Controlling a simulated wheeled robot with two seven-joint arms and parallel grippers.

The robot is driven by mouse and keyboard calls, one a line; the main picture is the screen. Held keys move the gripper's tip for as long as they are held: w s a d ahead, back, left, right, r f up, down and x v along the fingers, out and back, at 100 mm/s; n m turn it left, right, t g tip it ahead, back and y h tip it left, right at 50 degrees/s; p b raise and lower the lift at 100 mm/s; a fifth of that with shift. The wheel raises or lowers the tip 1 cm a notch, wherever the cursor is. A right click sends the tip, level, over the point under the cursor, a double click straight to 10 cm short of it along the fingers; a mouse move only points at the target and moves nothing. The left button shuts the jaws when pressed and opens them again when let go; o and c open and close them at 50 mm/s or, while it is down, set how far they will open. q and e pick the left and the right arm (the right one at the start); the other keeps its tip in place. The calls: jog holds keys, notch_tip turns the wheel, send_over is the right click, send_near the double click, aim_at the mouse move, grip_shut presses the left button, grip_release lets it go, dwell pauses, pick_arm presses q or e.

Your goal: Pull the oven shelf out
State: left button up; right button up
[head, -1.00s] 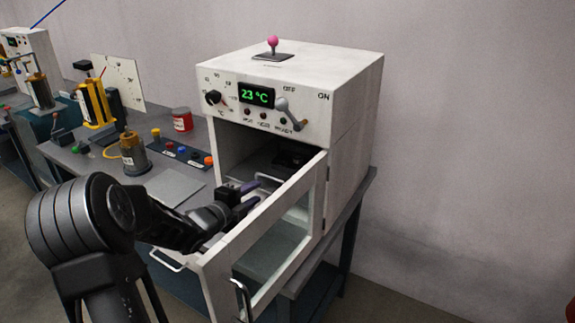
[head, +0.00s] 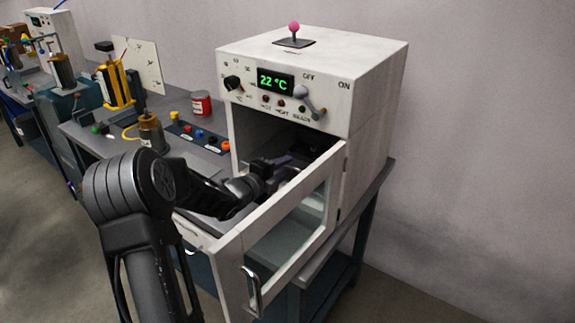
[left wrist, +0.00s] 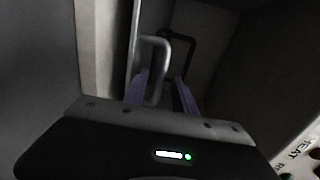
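The white oven (head: 285,110) stands on a bench with its glass door (head: 290,235) swung open toward me. My left gripper (head: 284,162) reaches in through the oven opening past the door's inner side. In the left wrist view, a bent metal handle (left wrist: 164,62), apparently the shelf's, stands ahead of the gripper (left wrist: 161,78). Its purple fingers are apart, and the handle's near end appears to lie between them. I cannot tell whether either finger touches it. The shelf itself is mostly hidden by the gripper and the dark interior. My right gripper is out of view.
The open door with its handle (head: 252,290) stands close to the right of my left arm. A red can (head: 201,103), a button panel (head: 200,138) and pump equipment (head: 116,85) stand on the bench to the left. The wall right of the oven is bare.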

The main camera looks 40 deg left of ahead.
pick_arm(q)
jog(key=shift+w+f, duration=0.2)
jog(key=shift+w, duration=0.95)
grip_shut()
dwell(0.6)
